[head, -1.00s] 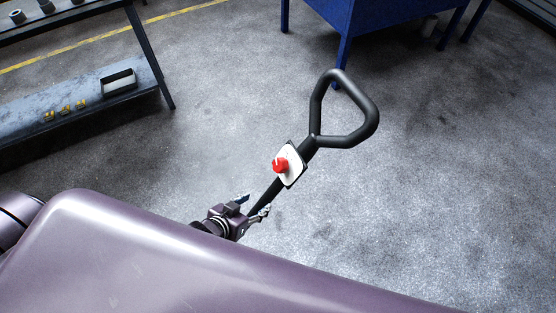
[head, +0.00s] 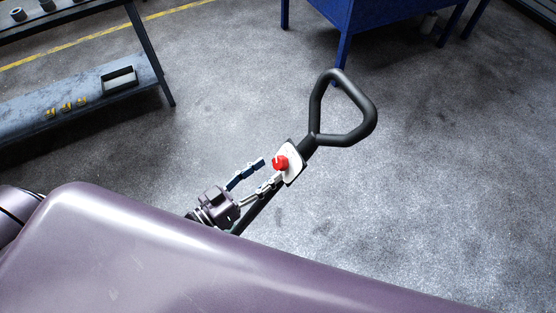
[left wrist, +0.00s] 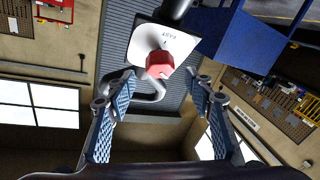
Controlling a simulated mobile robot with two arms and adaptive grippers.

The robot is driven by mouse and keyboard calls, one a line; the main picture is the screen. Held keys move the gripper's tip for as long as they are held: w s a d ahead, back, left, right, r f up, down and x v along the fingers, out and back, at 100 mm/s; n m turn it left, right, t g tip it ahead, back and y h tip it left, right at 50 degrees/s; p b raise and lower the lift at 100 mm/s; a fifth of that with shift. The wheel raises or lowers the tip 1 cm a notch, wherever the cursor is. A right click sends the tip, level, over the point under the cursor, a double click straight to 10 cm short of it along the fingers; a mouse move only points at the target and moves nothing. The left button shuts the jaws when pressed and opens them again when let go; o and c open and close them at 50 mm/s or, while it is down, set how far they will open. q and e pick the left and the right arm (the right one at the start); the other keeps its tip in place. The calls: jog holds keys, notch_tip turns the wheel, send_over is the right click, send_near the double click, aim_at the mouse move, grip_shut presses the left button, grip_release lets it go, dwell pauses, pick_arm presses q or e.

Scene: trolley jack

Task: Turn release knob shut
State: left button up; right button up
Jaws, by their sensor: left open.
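The red release knob (head: 280,163) sits on a white plate (head: 292,166) on the black jack handle, below its looped grip (head: 343,108). In the left wrist view the knob (left wrist: 159,64) is ahead, near the top middle, and the plate (left wrist: 180,42) bears the word "FAST". My left gripper (head: 268,171) is open, its fingertips just short of the knob in the head view. In the left wrist view the fingers (left wrist: 164,82) stand wide on both sides, with the knob beyond and between their tips. I see no contact. My right gripper is not in view.
A blue cabinet or bench (head: 385,20) stands at the top right. A grey shelf unit (head: 75,104) with a small tray (head: 119,79) and yellow pieces is at the left. The grey floor around the handle is clear.

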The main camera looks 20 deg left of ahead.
aim_at(277, 164)
pick_arm(q)
jog(key=x, duration=0.5)
jog(key=c, duration=1.2)
jog(key=shift+o, duration=0.2)
